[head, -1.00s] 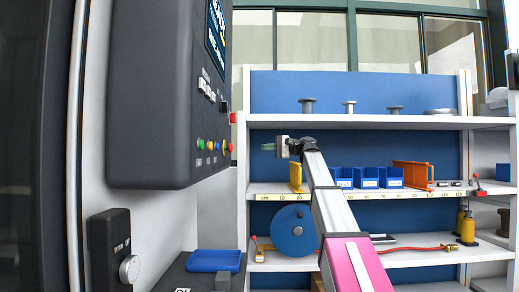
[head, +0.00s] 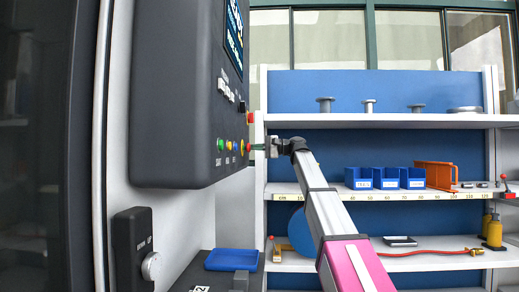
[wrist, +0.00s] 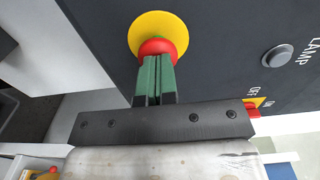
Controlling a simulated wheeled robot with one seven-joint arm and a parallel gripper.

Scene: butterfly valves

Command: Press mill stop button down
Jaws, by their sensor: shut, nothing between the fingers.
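The stop button is a red knob (wrist: 157,46) on a round yellow plate (wrist: 158,22), set in the dark control panel. In the head view the yellow plate (head: 242,146) sits at the panel's lower right edge. My gripper (head: 257,147) points left at it from the right side. In the wrist view my gripper (wrist: 156,62) has its green fingers shut together and empty, with the tips overlapping the lower part of the red knob. I cannot tell whether they touch it or whether the knob is pressed in.
The panel (head: 165,100) also has a green button (head: 220,145), a blue button (head: 228,145) and a red switch (wrist: 251,107). A grey lamp button (wrist: 278,56) lies to the right.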

